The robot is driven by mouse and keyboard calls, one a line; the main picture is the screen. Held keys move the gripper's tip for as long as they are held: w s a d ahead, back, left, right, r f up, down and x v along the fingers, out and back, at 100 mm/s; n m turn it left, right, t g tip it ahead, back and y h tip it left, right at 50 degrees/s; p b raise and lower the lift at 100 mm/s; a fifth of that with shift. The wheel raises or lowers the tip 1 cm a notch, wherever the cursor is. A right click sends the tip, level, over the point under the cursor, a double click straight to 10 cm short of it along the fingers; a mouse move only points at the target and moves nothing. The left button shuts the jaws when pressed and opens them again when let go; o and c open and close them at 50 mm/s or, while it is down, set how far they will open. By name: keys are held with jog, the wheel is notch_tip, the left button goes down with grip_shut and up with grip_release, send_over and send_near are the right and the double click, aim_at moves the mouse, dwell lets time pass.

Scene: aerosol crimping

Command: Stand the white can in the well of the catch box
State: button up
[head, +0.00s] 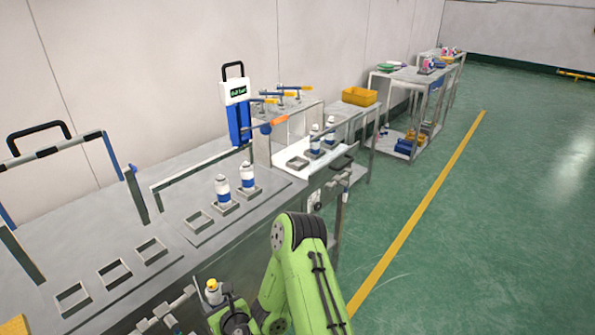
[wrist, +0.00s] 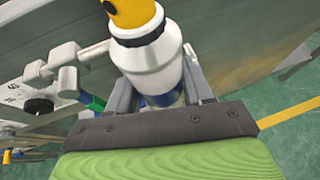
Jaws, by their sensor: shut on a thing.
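A white can (head: 213,294) with a yellow top is held by my gripper at the bottom of the head view, in front of the long table. In the wrist view the same can (wrist: 152,68) stands between the two grey fingers of my gripper (wrist: 160,90), its yellow top towards the picture's upper edge. A little blue shows on its lower body. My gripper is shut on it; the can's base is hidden. Square open frames (head: 114,273) sit on the table, but I cannot tell which thing is the catch box.
Blue-and-white cans (head: 222,190) stand in square holders on the table, and more (head: 330,130) stand farther back. A grey fixture with knobs (wrist: 40,90) is close to the can's left. A yellow crate (head: 360,96) is at the back. Green floor lies open at right.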

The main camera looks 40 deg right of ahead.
jog(key=s+d+r+m+g+h+p, duration=0.15)
jog(key=d+r+p, duration=0.3)
jog(key=d, duration=0.65)
jog(key=s+d+r+m+h+p, duration=0.1)
jog(key=d+r+m+h+p, duration=0.3)
jog(key=d, duration=0.8)
jog(key=s+d+r+m+h+p, duration=0.1)
jog(key=d+r+p, duration=0.4)
jog(key=d, duration=0.6)
jog(key=s+d+r+m+g+h+p, duration=0.2)
jog(key=s+d+p, duration=0.3)
jog(key=d, duration=0.6)
jog(key=shift+s+r+p, duration=0.4)
jog(key=shift+s+r, duration=0.3)
jog(key=shift+s, duration=0.45)
